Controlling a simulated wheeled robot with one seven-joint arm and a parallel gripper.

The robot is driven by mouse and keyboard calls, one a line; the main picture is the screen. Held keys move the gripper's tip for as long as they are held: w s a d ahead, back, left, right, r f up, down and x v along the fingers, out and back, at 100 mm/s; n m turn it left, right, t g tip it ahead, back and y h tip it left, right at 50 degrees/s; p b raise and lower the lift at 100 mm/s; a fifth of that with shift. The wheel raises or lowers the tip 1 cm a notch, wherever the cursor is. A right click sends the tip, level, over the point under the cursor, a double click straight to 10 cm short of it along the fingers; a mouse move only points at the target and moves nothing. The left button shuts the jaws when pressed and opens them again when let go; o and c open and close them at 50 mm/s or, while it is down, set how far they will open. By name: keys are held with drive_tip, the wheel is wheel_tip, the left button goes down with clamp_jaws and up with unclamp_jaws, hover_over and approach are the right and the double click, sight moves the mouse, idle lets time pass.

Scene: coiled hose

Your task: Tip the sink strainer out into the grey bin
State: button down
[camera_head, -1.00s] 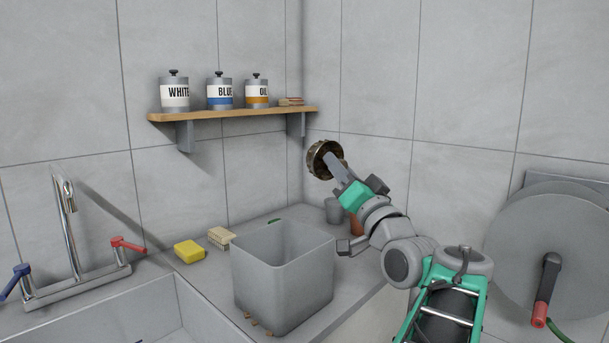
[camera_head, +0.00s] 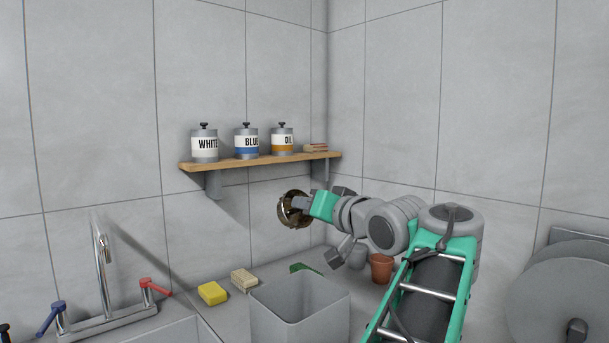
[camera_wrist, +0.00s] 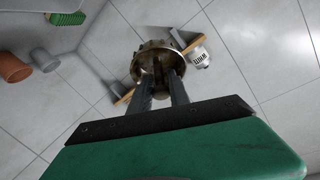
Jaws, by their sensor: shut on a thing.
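The sink strainer (camera_head: 293,209) is a round, brassy metal cup. It is tilted on its side, with its round face toward the left in the head view. My gripper (camera_head: 303,205) is shut on it and holds it in the air, above and behind the grey bin. In the wrist view the strainer (camera_wrist: 154,62) sits between my two fingertips (camera_wrist: 162,88). The grey bin (camera_head: 300,315) stands on the counter at the lower middle, its open top facing up. Its lower part is cut off by the picture edge. I cannot tell what is inside the strainer.
A wooden shelf (camera_head: 262,161) with three labelled tins is on the wall behind the strainer. A yellow sponge (camera_head: 212,293), a beige block (camera_head: 244,279) and a terracotta pot (camera_head: 381,268) are on the counter. A tap (camera_head: 103,260) stands left; a hose reel (camera_head: 565,295) is right.

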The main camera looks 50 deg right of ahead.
drive_tip(key=g+p, duration=0.1)
drive_tip(key=p, duration=0.1)
drive_tip(key=f+g+p, duration=0.1)
drive_tip(key=g+p, duration=0.3)
drive_tip(key=p, duration=0.1)
drive_tip(key=w+r+g+y+p, duration=0.1)
drive_tip(key=g+p, duration=0.1)
drive_tip(key=p, duration=0.1)
drive_tip(key=shift+w+d+n+p, duration=0.1)
drive_tip(key=shift+w+n+p, duration=0.1)
drive_tip(key=shift+n+p, duration=0.1)
drive_tip(key=g+p, duration=0.1)
drive_tip(key=p, duration=0.1)
drive_tip(key=w+g+p, duration=0.1)
drive_tip(key=g+p, duration=0.1)
drive_tip(key=shift+w+d+r+y, duration=0.1)
drive_tip(key=shift+r+y, duration=0.1)
drive_tip(key=shift+y, duration=0.1)
drive_tip(key=shift+w+d+n+g+p, duration=0.1)
drive_tip(key=shift+w+n+g+p, duration=0.2)
drive_tip(key=shift+g+p, duration=0.5)
drive_tip(key=shift+s+f+g, duration=0.1)
drive_tip(key=shift+f+g, duration=0.05)
drive_tip(key=shift+g, duration=0.25)
